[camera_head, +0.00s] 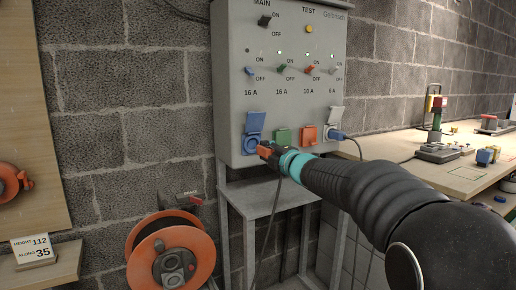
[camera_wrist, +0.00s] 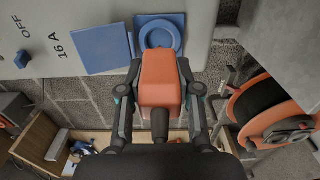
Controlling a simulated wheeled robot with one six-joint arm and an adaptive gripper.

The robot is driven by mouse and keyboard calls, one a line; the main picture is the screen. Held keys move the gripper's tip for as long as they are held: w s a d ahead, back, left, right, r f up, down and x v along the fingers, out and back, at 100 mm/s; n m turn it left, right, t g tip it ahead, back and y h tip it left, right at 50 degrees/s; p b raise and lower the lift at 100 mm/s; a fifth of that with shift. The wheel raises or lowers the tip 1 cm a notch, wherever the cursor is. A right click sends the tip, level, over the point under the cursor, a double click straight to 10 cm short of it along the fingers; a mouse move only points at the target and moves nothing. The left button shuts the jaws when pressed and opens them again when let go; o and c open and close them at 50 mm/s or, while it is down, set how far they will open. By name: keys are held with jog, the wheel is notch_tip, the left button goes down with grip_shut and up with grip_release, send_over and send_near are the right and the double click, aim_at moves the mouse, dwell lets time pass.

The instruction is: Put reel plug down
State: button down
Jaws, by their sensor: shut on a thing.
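The reel plug has an orange body (camera_wrist: 160,80) and a dark cable end. My gripper (camera_wrist: 160,72) is shut on it, one finger on each side. In the head view the plug (camera_head: 264,151) shows at the tip of my gripper (camera_head: 270,154), just in front of and below the blue socket (camera_head: 252,140) on the grey panel. A dark cable (camera_head: 272,215) hangs down below it. In the wrist view the blue socket (camera_wrist: 160,36) is beyond the plug, its lid (camera_wrist: 92,42) open. I cannot tell whether plug and socket touch.
A grey shelf (camera_head: 245,202) stands under the panel (camera_head: 285,95). An orange cable reel (camera_head: 143,270) is at lower left. Green (camera_head: 283,137) and orange (camera_head: 308,136) sockets sit right of the blue one. A wooden bench (camera_head: 395,146) with devices is at right.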

aim_at(259, 147)
jog(key=shift+s+a+r+y, duration=0.2)
jog(key=shift+a+r+y, duration=0.1)
jog(key=shift+s+a+r+n+g+y, duration=0.35)
jog(key=shift+s+a+n+g, duration=0.1)
jog(key=shift+s, duration=0.15)
jog(key=shift+s+a+r+n+g+y, duration=0.3)
jog(key=shift+s+a+n+g+y, duration=0.1)
jog(key=shift+s, duration=0.15)
jog(key=shift+s+a+f, duration=0.1)
jog(key=shift+s+f, duration=0.25)
jog(key=shift+f, duration=0.5)
jog(key=d+f+m+t+h, duration=0.25)
jog(key=d+f, duration=0.35)
jog(key=f, duration=0.7)
jog(key=d+f+m+t+h, duration=0.15)
jog(key=d+f+h, duration=0.35)
jog(key=f, duration=0.7)
jog(key=s+d+f+m+h+p, duration=0.15)
jog(key=s+d+f, duration=0.35)
jog(key=f, duration=0.7)
jog(key=s+d+f+m+h, duration=0.35)
jog(key=d+f, duration=0.35)
jog(key=f, duration=0.4)
jog(key=shift+n+t, duration=0.25)
jog(key=shift+t, duration=0.1)
jog(key=s, duration=0.2)
jog(key=s+r, duration=0.1)
jog(key=s, duration=0.2)
jog(key=shift+s+r, duration=0.25)
jog(key=shift+s, duration=0.05)
